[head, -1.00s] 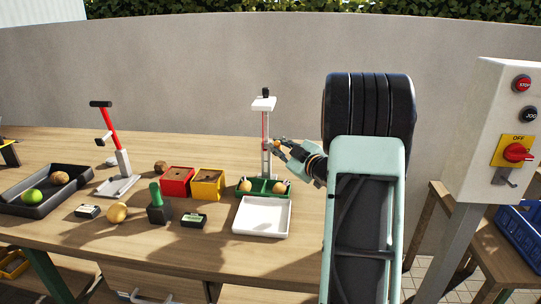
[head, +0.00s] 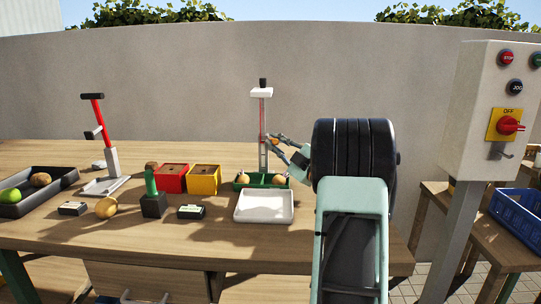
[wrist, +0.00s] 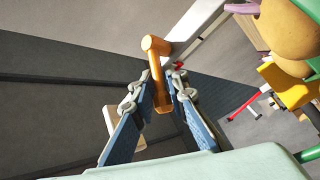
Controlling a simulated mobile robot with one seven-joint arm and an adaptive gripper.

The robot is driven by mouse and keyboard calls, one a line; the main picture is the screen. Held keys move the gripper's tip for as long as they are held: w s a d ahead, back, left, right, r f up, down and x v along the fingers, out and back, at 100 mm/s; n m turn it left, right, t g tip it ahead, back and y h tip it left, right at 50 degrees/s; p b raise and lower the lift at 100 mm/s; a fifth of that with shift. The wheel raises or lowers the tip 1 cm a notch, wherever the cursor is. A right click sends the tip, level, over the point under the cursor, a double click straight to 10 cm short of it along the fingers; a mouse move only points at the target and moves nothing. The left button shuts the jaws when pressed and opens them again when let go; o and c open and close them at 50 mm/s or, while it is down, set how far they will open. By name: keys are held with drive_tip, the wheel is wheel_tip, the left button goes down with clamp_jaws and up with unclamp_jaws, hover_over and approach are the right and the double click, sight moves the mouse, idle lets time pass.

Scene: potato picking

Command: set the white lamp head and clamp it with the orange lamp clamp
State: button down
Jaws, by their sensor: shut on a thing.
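The white lamp head (head: 262,92) sits near the top of an upright post with a red stripe (head: 262,122), at the back of the table. The orange lamp clamp (wrist: 156,62) is a small T-shaped handle; in the wrist view it lies between my fingertips, beside the pale post (wrist: 196,30). My gripper (wrist: 161,94) is shut on the clamp's stem. In the head view my gripper (head: 274,141) reaches the post from the right, well below the lamp head. The clamp is too small there to judge how tight it is.
A green tray (head: 262,187) with potatoes stands at the post's foot, with a white tray (head: 264,206) in front. Red (head: 171,180) and yellow (head: 204,181) boxes stand left of it. A red-handled press (head: 97,118) is further left. A control box (head: 490,110) stands right.

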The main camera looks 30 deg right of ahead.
drive_tip(key=shift+f+n+t+b, duration=0.4)
drive_tip(key=shift+f+n+b, duration=0.1)
drive_tip(key=shift+b, duration=0.9)
drive_tip(key=shift+r, duration=0.1)
drive_tip(key=c, duration=2)
unclamp_jaws()
drive_tip(key=shift+s+r, duration=0.1)
drive_tip(key=r+v, duration=0.1)
drive_tip(key=v, duration=0.4)
drive_tip(key=r+v, duration=0.1)
drive_tip(key=v, duration=0.3)
drive_tip(key=r+v, duration=0.1)
drive_tip(key=v, duration=0.4)
drive_tip(key=shift+s+d, duration=0.25)
drive_tip(key=shift+s, duration=0.45)
drive_tip(key=shift+c, duration=0.6)
